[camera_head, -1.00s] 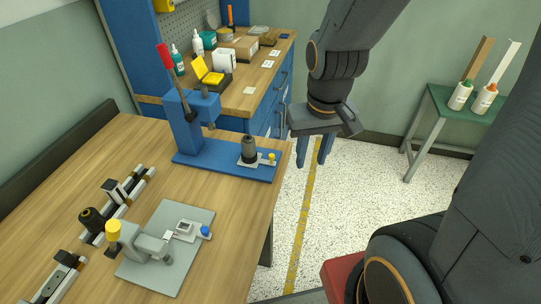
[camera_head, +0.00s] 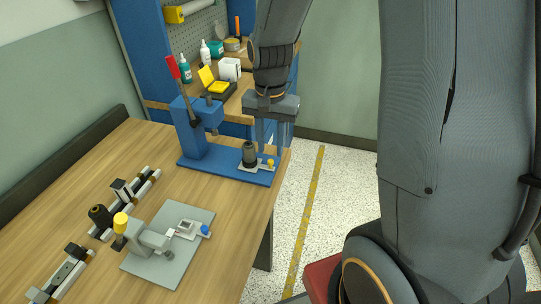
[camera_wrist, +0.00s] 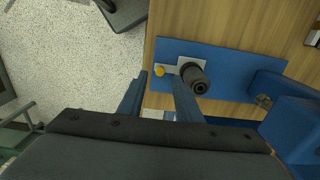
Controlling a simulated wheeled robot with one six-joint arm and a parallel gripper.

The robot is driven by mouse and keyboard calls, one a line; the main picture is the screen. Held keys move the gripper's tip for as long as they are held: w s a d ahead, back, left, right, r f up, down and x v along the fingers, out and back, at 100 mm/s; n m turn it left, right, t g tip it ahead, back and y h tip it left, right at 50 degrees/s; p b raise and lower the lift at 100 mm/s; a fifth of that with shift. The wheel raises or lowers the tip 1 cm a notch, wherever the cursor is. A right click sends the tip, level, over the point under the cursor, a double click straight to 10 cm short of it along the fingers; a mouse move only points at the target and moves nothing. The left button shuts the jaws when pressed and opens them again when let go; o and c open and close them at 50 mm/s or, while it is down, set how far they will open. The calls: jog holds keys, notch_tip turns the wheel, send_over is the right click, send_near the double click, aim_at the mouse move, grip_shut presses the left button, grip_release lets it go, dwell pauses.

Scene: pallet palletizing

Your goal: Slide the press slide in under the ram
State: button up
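The blue press (camera_head: 192,135) stands on its flat blue base at the back right of the workbench. Its ram (camera_head: 212,128) hangs from the press head. The press slide is a small light plate with a yellow knob (camera_head: 270,163) at its right end and a dark cylinder (camera_head: 249,154) on it. It sits out to the right of the ram on the base. In the wrist view the yellow knob (camera_wrist: 159,71) and the dark cylinder (camera_wrist: 195,78) show near the fingertips. My gripper (camera_head: 270,147) is open, pointing down around the knob's end; contact cannot be told.
A grey fixture plate (camera_head: 160,268) with a yellow-topped clamp lies in front of the press. Rails with dark parts (camera_head: 122,190) lie to its left. A red-handled lever (camera_head: 172,68) rises on the press. A second bench with bottles and boxes stands behind.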

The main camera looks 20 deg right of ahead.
aim_at(271, 161)
jog(key=shift+f+p, duration=0.4)
jog(key=shift+f, duration=2)
jog(key=shift+c, duration=0.3)
grip_shut()
